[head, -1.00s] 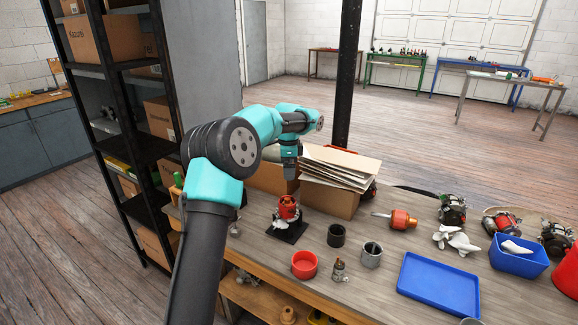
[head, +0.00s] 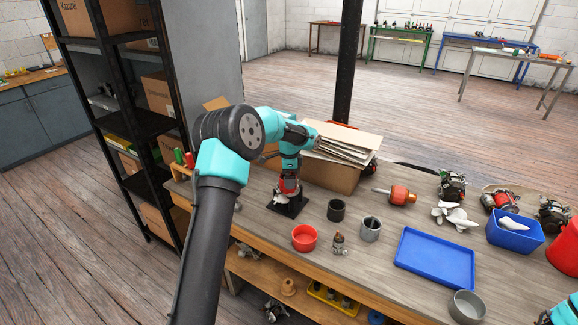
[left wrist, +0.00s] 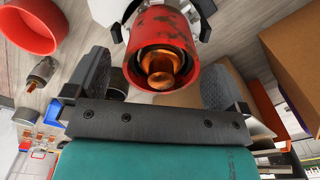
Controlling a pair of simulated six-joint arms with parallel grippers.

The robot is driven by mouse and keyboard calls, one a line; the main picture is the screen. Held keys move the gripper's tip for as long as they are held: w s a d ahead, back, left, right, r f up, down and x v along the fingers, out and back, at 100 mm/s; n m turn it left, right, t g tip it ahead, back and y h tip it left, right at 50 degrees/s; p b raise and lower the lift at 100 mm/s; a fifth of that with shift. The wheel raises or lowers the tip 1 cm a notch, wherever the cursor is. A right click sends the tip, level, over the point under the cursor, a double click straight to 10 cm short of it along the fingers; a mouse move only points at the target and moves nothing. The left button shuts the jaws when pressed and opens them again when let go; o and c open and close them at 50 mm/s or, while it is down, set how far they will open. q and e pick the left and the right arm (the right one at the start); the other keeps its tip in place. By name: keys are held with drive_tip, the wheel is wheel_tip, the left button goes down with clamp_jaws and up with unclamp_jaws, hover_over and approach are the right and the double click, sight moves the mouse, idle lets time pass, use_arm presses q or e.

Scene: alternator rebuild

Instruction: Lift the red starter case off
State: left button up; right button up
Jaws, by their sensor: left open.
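The red starter case (head: 290,185) stands upright on a black base plate (head: 287,207) on the bench, with white parts at its foot. In the left wrist view the scuffed red case (left wrist: 160,25) shows its open end, with a copper-coloured core inside. My left gripper (head: 289,178) is right over the case and partly hides it in the head view. In the left wrist view its dark fingers (left wrist: 155,80) are spread wide, one to each side of the case, with gaps on both sides. My right gripper is not seen.
A red round dish (head: 304,238), a dark cup (head: 336,211) and a grey cup (head: 371,229) stand right of the base plate. A cardboard box (head: 332,176) with papers is close behind. A blue tray (head: 436,258) lies empty at the right.

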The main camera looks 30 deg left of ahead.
use_arm(q)
drive_tip(key=shift+f, duration=1.25)
drive_tip(key=shift+c, duration=0.3)
drive_tip(key=c, duration=1.4)
drive_tip(key=shift+r, duration=0.45)
drive_tip(key=shift+r, duration=0.45)
drive_tip(key=shift+r, duration=0.4)
drive_tip(key=shift+r, duration=0.8)
drive_tip(key=shift+r, duration=0.1)
